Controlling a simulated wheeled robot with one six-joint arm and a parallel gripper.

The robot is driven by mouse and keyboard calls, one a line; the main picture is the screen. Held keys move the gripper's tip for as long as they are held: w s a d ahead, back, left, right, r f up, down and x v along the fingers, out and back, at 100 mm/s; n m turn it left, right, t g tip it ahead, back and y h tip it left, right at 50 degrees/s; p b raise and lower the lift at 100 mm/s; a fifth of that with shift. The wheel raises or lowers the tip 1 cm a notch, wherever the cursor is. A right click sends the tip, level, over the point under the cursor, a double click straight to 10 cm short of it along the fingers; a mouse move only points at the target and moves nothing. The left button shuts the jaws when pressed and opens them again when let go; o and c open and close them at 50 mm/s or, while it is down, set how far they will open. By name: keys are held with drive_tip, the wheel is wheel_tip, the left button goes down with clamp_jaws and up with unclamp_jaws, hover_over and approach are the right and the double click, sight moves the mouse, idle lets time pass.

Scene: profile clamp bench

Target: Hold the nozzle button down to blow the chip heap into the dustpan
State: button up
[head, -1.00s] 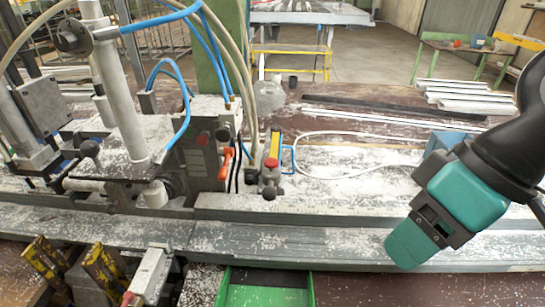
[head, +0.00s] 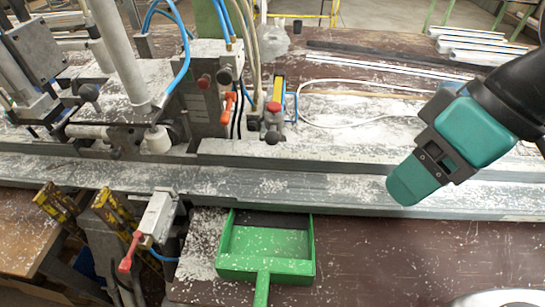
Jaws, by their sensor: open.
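The green dustpan (head: 307,262) lies on the brown bench top below the long grey rail, open side against the rail, handle toward me. A few white chips lie in it. Loose white chips (head: 206,235) are dense just left of it and also on the rail; I cannot make out one clear heap. A small grey and yellow device with a red button (head: 273,107), likely the nozzle, stands behind the rail, above the dustpan in the picture. My gripper (head: 413,180), teal and dark grey, is open and empty over the rail at right, well apart from the button.
The grey rail (head: 340,195) crosses the view. A clamp machine with a column (head: 118,55), hoses and an orange-red handle (head: 228,107) stands at left. A valve with a red lever (head: 130,252) sits lower left. The bench right of the dustpan is mostly clear.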

clamp_jaws()
idle(0.3)
idle(1.6)
